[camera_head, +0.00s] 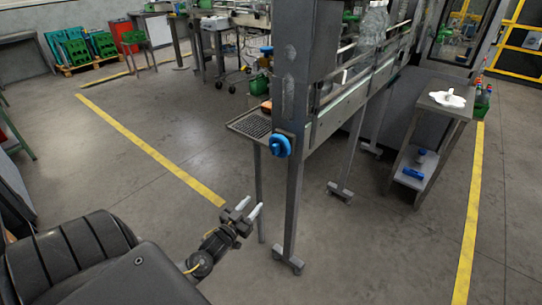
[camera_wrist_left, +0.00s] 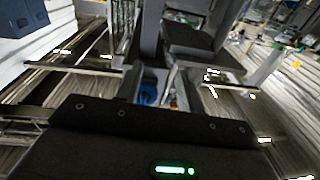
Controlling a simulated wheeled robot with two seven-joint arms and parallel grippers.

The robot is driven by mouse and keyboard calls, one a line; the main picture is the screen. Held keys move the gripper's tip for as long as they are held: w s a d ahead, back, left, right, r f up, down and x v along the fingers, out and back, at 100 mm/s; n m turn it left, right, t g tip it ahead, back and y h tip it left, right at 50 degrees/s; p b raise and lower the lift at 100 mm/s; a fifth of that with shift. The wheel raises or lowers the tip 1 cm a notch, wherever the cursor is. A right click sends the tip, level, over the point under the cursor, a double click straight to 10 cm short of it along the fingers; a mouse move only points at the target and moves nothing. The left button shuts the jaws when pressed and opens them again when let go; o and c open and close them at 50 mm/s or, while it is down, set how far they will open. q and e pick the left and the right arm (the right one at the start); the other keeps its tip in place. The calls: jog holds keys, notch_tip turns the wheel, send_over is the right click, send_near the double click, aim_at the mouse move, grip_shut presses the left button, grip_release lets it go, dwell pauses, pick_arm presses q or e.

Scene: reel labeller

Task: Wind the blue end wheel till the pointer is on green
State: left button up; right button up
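The blue end wheel (camera_head: 279,145) is on the side of a grey upright post at the near end of the conveyor frame. A small blue round part, likely this wheel (camera_wrist_left: 148,94), shows in the left wrist view beyond the gripper. My left gripper (camera_head: 251,209) is below and to the left of the wheel, apart from it. Its two pale fingertips stand apart with nothing between them. I cannot make out a pointer or a green mark in either view. My right gripper is in neither view.
A mesh tray (camera_head: 250,124) sticks out left of the post (camera_head: 299,110), beside the wheel. A small side table (camera_head: 446,105) with a white cloth-like item stands at the right. The floor left of the post is clear, with a yellow line (camera_head: 150,150).

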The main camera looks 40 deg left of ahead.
aim_at(273, 151)
pick_arm(q)
notch_tip(273, 151, up, 13)
jog(key=t+h, duration=0.2)
jog(key=t, duration=0.2)
jog(key=shift+m, duration=0.3)
jog(key=p+x, duration=0.3)
jog(key=x, duration=0.7)
jog(key=shift+w+d, duration=0.15)
jog(key=shift+w, duration=0.2)
jog(key=shift+w+r, duration=0.1)
jog(key=shift+w, duration=0.4)
grip_shut()
